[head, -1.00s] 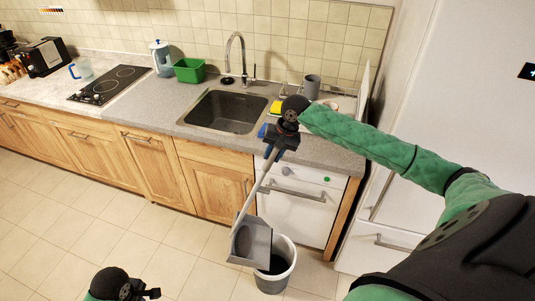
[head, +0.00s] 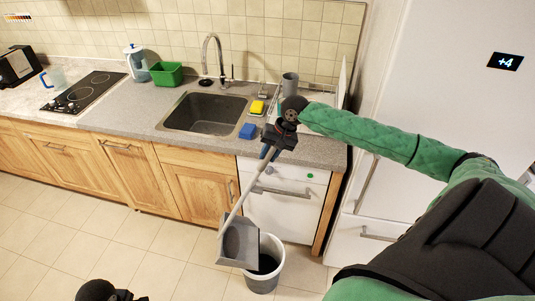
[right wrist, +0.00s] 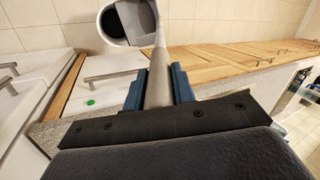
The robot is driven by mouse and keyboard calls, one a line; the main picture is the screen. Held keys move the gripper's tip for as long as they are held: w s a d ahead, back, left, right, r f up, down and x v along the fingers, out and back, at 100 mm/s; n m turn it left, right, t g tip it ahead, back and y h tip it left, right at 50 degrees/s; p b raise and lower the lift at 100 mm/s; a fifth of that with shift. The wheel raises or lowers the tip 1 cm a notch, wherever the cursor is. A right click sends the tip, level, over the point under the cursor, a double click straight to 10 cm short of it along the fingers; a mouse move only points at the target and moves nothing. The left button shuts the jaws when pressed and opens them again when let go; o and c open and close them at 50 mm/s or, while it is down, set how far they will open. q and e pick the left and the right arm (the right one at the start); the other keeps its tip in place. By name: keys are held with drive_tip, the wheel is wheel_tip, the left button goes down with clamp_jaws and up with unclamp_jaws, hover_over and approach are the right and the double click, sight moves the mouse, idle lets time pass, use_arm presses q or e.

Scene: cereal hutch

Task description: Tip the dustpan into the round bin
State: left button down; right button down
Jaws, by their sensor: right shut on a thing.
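The grey long-handled dustpan (head: 240,243) hangs from my right gripper (head: 270,151), its pan low and at the left rim of the round bin. My right gripper is shut on the handle's upper end, in front of the counter edge. The wrist view shows the handle (right wrist: 159,75) between the blue fingers. The round bin (head: 264,282), light grey with a dark inside, stands on the floor; the pan covers part of its opening. It also shows in the right wrist view (right wrist: 108,27). What the pan holds cannot be made out. My left gripper (head: 122,295) is at the bottom edge, partly cut off.
The white dishwasher (head: 285,210) and wooden cabinets (head: 197,193) stand behind the bin. The tiled floor on the left is clear.

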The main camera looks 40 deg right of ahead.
drive_tip(key=s+d+y, duration=0.1)
drive_tip(key=s+d, duration=0.2)
drive_tip(key=d, duration=0.2)
drive_tip(key=shift+s+d+f+t, duration=0.15)
drive_tip(key=shift+s+f+t, duration=0.1)
drive_tip(key=shift+s+t, duration=0.15)
drive_tip(key=shift+d, duration=0.1)
idle(0.3)
drive_tip(key=s+d+f+y, duration=0.1)
drive_tip(key=s+d, duration=0.2)
drive_tip(key=d, duration=0.2)
drive_tip(key=shift+s+f+t, duration=0.15)
drive_tip(key=shift+s+t, duration=0.15)
drive_tip(key=shift+s, duration=0.1)
drive_tip(key=shift+d, duration=0.15)
idle(0.4)
drive_tip(key=s+d+f, duration=0.2)
drive_tip(key=s+d, duration=0.1)
drive_tip(key=d, duration=0.2)
drive_tip(key=shift+s+d+t+y, duration=0.15)
drive_tip(key=shift+s+t+y, duration=0.15)
drive_tip(key=shift+s+y, duration=0.1)
drive_tip(key=shift+w, duration=0.1)
idle(1.4)
drive_tip(key=w+a+r+g+h, duration=0.1)
drive_tip(key=w+a+r, duration=0.1)
drive_tip(key=w+a, duration=0.3)
drive_tip(key=shift+w+a+r, duration=0.35)
drive_tip(key=shift+a+r, duration=0.05)
drive_tip(key=shift+a, duration=1.2)
